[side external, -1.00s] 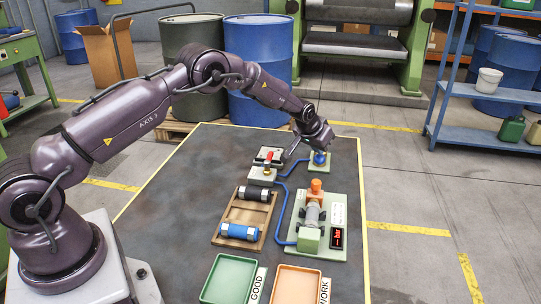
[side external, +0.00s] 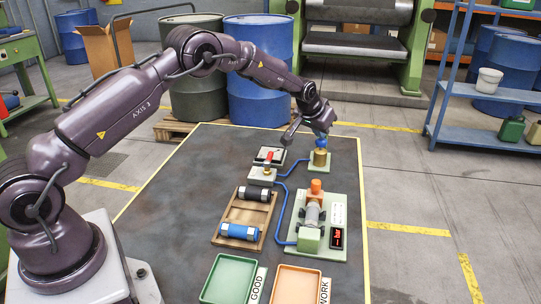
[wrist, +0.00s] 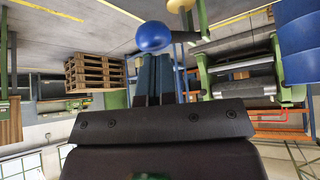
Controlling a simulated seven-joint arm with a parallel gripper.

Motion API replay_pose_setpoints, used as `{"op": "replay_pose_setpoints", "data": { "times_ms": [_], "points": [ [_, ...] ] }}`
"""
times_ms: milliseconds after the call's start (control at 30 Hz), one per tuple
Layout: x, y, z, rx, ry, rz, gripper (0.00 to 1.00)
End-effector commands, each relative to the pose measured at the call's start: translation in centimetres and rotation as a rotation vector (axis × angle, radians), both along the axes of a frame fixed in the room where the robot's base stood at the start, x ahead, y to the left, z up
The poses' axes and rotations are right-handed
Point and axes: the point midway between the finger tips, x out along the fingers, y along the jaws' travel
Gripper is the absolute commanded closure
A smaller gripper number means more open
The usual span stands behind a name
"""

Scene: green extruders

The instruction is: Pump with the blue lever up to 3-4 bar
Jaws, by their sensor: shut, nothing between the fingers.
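The pump's blue lever knob (side external: 321,143) stands above a brass pump body (side external: 320,158) on a small green plate at the back right of the work table. In the wrist view the round blue knob (wrist: 152,37) lies just beyond my fingertips. My gripper (side external: 321,136) is right above the knob, fingers shut and empty; whether they touch it I cannot tell. A blue hose (side external: 285,205) runs from the pump toward a green fixture (side external: 313,214) with an orange top. Its small dark display (side external: 338,238) shows red characters, too small to read.
A valve block (side external: 262,175) and a box with a red switch (side external: 270,155) stand left of the pump. A wooden rack (side external: 237,243) holds a black and a blue cylinder. Green (side external: 225,279) and orange (side external: 297,285) trays lie in front. The table's left side is clear.

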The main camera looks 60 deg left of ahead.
Motion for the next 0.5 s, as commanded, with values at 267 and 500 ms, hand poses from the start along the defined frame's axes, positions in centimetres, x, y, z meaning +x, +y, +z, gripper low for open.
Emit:
{"op": "replay_pose_setpoints", "data": {
  "times_ms": [267, 500],
  "points": [
    [0.0, -0.1, 0.5, -0.001, 0.0, -0.001, 1.0],
    [0.0, -0.1, 2.8, 0.0, -0.002, -0.001, 1.0]
  ]
}}
